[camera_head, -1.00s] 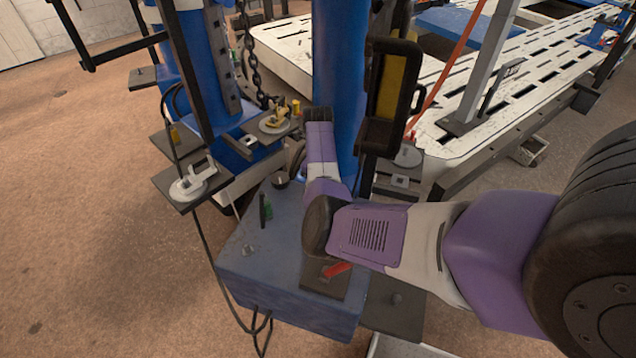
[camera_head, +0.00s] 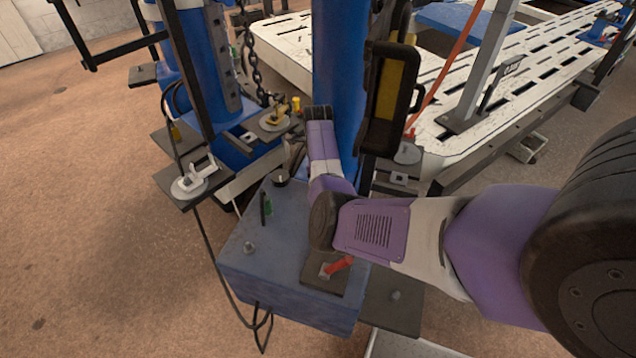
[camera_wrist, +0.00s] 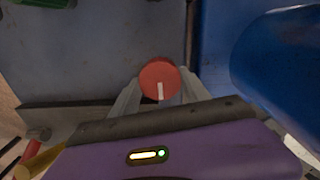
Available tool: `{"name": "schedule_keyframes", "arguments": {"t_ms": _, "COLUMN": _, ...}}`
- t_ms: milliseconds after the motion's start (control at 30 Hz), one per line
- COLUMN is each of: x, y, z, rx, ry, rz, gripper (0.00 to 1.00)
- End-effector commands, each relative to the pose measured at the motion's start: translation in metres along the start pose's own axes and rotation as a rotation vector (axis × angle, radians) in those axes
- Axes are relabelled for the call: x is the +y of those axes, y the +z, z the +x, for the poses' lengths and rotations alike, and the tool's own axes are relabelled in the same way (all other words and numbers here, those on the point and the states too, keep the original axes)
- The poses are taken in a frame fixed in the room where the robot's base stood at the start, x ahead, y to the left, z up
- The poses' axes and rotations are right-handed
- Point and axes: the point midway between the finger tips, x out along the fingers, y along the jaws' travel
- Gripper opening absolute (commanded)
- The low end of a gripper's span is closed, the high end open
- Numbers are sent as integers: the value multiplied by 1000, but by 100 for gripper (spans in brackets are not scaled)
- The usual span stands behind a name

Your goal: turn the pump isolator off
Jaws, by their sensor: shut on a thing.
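A round red knob (camera_wrist: 158,79) with a white pointer line shows in the wrist view. The line points toward the bottom of the picture, toward my gripper. My gripper (camera_wrist: 160,97) is shut on this knob, with one pale finger on either side of it. In the head view my purple and white arm reaches over the blue box (camera_head: 270,285). The knob and my fingers cannot be made out there.
A red-handled lever (camera_head: 338,265) sits on a dark plate on the blue box, close to my arm. A blue column (camera_head: 339,75) stands behind, with a black and yellow case (camera_head: 388,90) beside it. Plates with clamps (camera_head: 195,180) are at left.

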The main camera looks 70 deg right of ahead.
Motion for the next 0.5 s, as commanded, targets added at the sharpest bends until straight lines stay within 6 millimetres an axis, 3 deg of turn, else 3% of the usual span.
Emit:
{"name": "schedule_keyframes", "arguments": {"t_ms": 167, "x": -1, "y": 2, "z": -2, "rx": -3, "ry": -3, "rz": -3, "gripper": 13}}
{"name": "schedule_keyframes", "arguments": {"t_ms": 200, "x": -1, "y": 2, "z": -2, "rx": -3, "ry": -3, "rz": -3, "gripper": 58}}
{"name": "schedule_keyframes", "arguments": {"t_ms": 300, "x": -1, "y": 2, "z": -2, "rx": -2, "ry": -2, "rz": -2, "gripper": 76}}
{"name": "schedule_keyframes", "arguments": {"t_ms": 500, "x": 0, "y": 1, "z": -1, "rx": -1, "ry": -1, "rz": -1, "gripper": 76}}
